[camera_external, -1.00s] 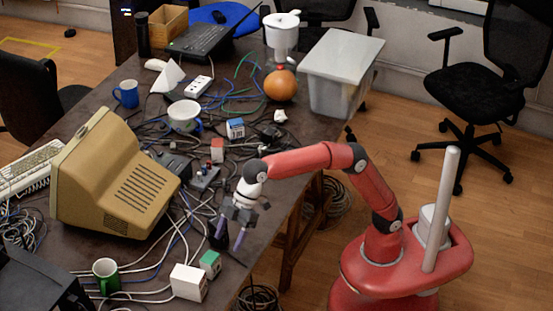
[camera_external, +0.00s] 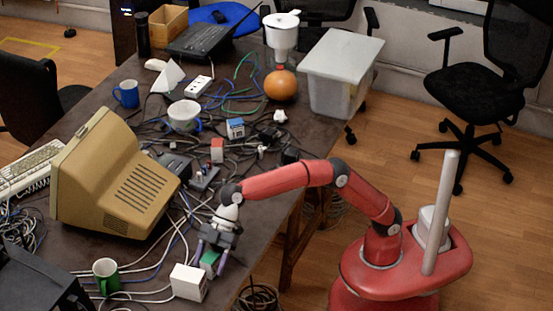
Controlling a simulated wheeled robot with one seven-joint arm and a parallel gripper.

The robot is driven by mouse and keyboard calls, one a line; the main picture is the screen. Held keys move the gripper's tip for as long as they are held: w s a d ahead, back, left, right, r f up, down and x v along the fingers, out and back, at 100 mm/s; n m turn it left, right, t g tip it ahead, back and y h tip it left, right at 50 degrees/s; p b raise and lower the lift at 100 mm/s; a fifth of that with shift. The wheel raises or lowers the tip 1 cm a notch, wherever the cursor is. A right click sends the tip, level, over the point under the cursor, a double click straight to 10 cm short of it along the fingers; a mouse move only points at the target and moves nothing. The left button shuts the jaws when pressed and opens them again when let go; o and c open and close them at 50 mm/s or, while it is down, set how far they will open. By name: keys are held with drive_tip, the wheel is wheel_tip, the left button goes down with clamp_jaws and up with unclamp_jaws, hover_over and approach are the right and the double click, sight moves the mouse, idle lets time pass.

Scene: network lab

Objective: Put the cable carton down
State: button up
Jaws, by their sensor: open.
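Several small cartons stand on the dark table, and I cannot tell which one the task calls the cable carton. A small green-topped carton (camera_external: 210,257) stands near the table's front edge. My gripper (camera_external: 211,264) is open and points down over this carton, with a finger on either side. The gripper partly hides the carton, and I cannot tell whether the fingers touch it. A plain white carton (camera_external: 188,282) stands just in front and to the left. A blue and white carton (camera_external: 235,128) and a red and white carton (camera_external: 217,151) stand farther back.
A beige monitor (camera_external: 115,175) is left of my gripper, and a green mug (camera_external: 106,276) is at the front left. Loose cables cover much of the table. A white bowl (camera_external: 184,116), an orange ball (camera_external: 280,85) and a grey bin (camera_external: 335,75) are farther back.

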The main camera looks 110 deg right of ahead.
drive_tip(key=shift+x, duration=0.85)
drive_tip(key=shift+c, duration=0.4)
drive_tip(key=c, duration=1.1)
